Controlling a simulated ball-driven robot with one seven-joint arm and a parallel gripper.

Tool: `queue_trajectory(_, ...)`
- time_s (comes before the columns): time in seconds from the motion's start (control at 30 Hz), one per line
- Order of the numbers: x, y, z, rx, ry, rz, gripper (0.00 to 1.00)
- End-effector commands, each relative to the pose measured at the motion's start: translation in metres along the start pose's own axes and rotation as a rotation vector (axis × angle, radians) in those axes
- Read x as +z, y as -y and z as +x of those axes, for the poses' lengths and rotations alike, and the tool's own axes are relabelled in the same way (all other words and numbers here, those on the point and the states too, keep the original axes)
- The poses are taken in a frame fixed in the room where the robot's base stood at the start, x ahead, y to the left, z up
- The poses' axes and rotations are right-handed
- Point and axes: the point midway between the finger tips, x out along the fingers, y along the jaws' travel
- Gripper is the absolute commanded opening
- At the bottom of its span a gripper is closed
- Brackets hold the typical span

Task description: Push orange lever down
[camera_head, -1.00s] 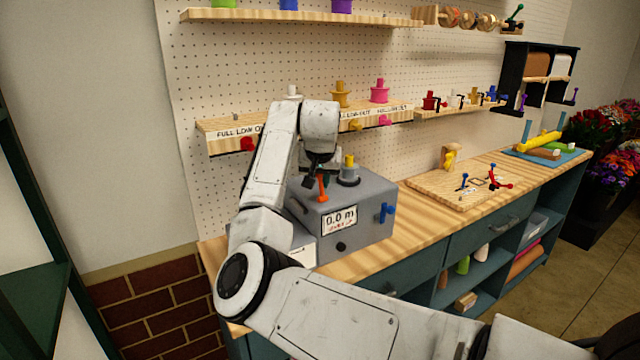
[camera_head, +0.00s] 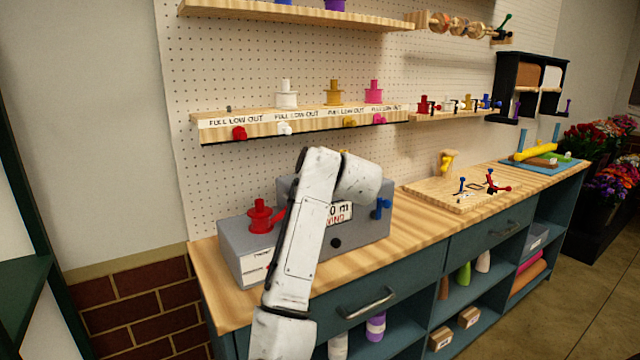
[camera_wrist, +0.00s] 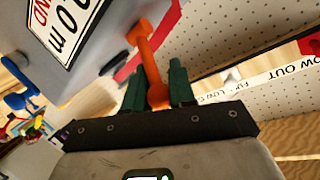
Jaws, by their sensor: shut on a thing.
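The orange lever (camera_wrist: 145,52) runs between the two green fingers of my gripper (camera_wrist: 157,76) in the wrist view. My gripper is shut on its rounded end. The lever is mounted on the grey machine (camera_wrist: 95,72), whose white display panel (camera_wrist: 70,22) shows at the upper left. In the head view the machine (camera_head: 372,236) stands on the bench, partly covered by my arm. There my arm hides the orange lever and my gripper.
A grey box (camera_head: 240,250) with a red spool (camera_head: 261,217) stands left of the machine. A shelf (camera_head: 300,121) with spools hangs above. A wooden board (camera_head: 440,190) with small levers lies to the right. The bench front (camera_head: 420,232) is clear.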

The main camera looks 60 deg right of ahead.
Motion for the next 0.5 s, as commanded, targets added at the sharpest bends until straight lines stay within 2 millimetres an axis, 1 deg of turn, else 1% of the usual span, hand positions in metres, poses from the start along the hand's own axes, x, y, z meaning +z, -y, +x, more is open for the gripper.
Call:
queue_trajectory(0.03,0.0036,-0.002,0.0,-0.008,-0.012,0.004,0.0)
queue_trajectory(0.5,0.0025,-0.002,-0.0022,-0.033,-0.051,0.017,0.0)
